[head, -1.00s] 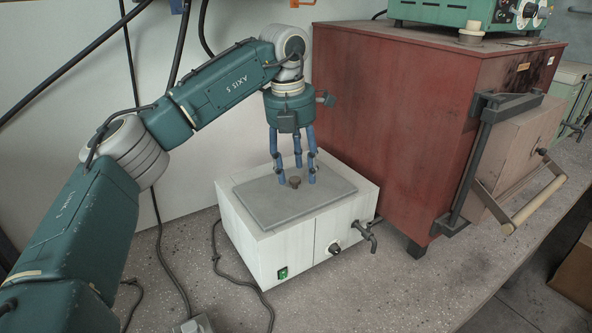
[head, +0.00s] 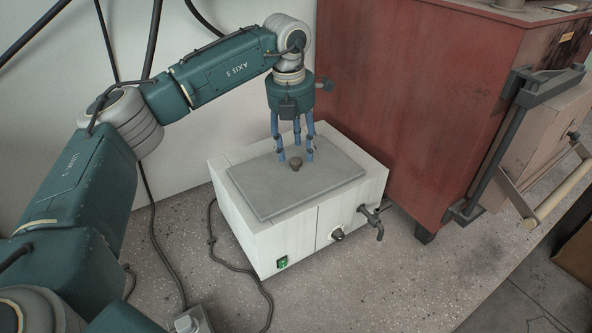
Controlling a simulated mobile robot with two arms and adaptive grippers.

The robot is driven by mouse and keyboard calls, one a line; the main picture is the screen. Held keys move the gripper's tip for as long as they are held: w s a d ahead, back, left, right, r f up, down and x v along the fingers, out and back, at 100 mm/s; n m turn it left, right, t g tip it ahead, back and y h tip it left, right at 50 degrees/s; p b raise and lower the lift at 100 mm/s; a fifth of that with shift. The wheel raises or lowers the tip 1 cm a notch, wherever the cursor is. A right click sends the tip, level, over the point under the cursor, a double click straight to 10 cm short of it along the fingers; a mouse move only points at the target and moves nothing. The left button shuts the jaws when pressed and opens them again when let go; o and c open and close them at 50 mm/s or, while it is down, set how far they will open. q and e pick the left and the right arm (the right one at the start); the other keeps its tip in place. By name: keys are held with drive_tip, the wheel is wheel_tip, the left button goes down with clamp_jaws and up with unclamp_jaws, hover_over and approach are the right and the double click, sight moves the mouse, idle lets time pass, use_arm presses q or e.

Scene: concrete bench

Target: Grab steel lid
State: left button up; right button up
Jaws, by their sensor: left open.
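The steel lid (head: 318,180) is a flat grey rectangular plate lying on top of a white box-shaped bath (head: 275,232). A small dark knob (head: 296,164) stands up near the middle of the lid. My left gripper (head: 296,156) points straight down over the lid with its blue fingers apart around the knob. The fingertips are close to the lid; I cannot tell whether they touch it. My right gripper is not in view.
A tap (head: 373,220) sticks out from the bath's front right. A large red cabinet (head: 420,100) stands close on the right, with a door handle bar (head: 556,190). A black cable (head: 240,268) lies on the bench at the left. The speckled bench (head: 390,285) in front is clear.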

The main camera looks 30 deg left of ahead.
sight(296, 160)
use_arm(q)
wheel_tip(296, 160, down, 2)
drive_tip(key=shift+a+f, duration=0.15)
drive_tip(key=shift+f, duration=0.5)
drive_tip(key=shift+c, duration=0.2)
drive_tip(key=c, duration=0.4)
clamp_jaws()
drive_tip(key=shift+w, duration=0.1)
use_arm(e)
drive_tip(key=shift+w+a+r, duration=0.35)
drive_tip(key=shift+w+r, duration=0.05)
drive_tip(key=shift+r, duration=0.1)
